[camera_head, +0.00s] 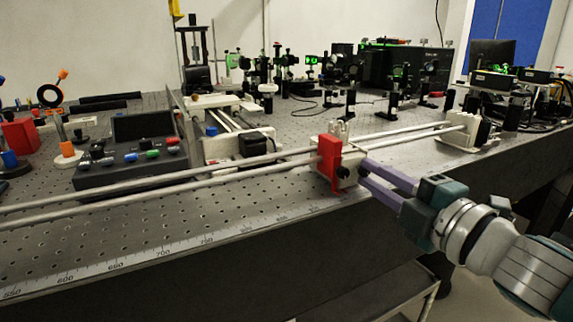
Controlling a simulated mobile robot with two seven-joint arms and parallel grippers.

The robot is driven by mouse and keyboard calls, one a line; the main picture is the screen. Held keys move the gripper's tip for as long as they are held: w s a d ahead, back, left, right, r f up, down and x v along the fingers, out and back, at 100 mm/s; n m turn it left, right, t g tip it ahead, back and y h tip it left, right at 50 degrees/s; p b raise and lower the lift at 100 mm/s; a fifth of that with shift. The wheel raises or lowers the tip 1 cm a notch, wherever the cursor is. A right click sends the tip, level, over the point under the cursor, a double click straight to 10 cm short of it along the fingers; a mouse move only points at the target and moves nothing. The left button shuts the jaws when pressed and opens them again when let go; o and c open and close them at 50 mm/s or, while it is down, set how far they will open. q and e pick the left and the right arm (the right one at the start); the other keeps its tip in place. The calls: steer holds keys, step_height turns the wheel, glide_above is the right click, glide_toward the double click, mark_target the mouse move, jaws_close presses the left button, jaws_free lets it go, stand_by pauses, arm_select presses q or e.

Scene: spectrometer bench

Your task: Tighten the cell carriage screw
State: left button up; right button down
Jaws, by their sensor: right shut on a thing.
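The cell carriage (326,170), a light block with a red plate on its left side, sits on two parallel silver rails (240,166) near the bench's front edge. Its screw has a small black knob (343,172) on the side facing me. My right gripper (360,172), with purple fingers, reaches in from the lower right. Its fingertips are at the knob and shut on it, partly hiding that side of the carriage. The top of the carriage has pale upright parts. My left gripper is not in view.
A dark control box (130,160) with coloured buttons stands left behind the rails. A rail end block (468,135) is at the right. Many optics mounts fill the back. A ruler strip (140,262) runs along the front edge. The perforated bench top is clear at the front left.

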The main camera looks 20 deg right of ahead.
steer(key=m+p, duration=0.2)
steer(key=m, duration=0.3)
steer(key=shift+r, duration=0.1)
steer(key=shift+m+p, duration=0.3)
steer(key=shift+m, duration=1.4)
steer(key=c, duration=1.1)
jaws_free()
steer(key=s, duration=0.6)
steer(key=s+p, duration=0.1)
steer(key=s, duration=0.3)
steer(key=shift+d, duration=0.4)
